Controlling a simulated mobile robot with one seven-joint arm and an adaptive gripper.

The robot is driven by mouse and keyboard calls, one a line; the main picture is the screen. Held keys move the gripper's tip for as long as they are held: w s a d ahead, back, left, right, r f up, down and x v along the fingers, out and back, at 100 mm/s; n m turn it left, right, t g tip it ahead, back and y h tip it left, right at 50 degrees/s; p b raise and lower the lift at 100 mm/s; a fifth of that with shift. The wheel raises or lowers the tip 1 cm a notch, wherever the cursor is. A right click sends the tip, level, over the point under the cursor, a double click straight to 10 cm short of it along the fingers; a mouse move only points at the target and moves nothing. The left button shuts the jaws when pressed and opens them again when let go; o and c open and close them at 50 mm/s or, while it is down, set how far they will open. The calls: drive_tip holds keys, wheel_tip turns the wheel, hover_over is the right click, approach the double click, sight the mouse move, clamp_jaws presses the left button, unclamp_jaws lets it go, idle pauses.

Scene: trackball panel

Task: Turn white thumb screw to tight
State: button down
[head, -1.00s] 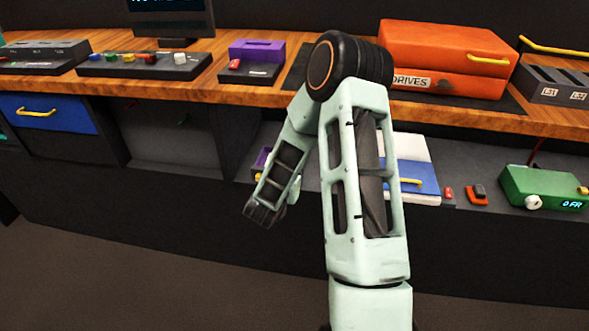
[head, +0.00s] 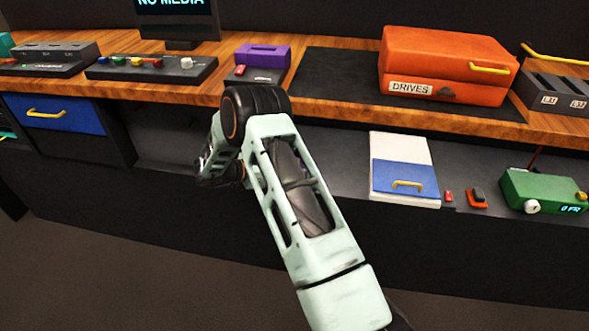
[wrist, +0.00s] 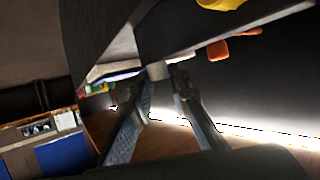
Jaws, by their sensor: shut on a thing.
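The white thumb screw (wrist: 157,70) shows in the wrist view as a small pale knob at the edge of a dark panel (wrist: 180,32). My gripper (wrist: 161,80) has its two fingers on either side of it, shut on it. The fingertips partly cover the screw, and how far it is turned cannot be told. In the head view my arm hides the screw and the fingertips, below the bench edge left of centre.
Beside the screw in the wrist view are an orange-red part (wrist: 217,50) and a yellow part (wrist: 222,3). In the head view, a blue-and-white unit (head: 405,165) and a green box (head: 545,190) sit on the lower shelf. The wooden bench edge (head: 430,116) overhangs it.

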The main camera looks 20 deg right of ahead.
drive_tip(key=shift+w+f+m+g, duration=0.1)
drive_tip(key=shift+m+g, duration=0.5)
drive_tip(key=shift+g, duration=0.1)
drive_tip(key=c, duration=1.8)
unclamp_jaws()
drive_tip(key=shift+g, duration=0.3)
drive_tip(key=v, duration=1.2)
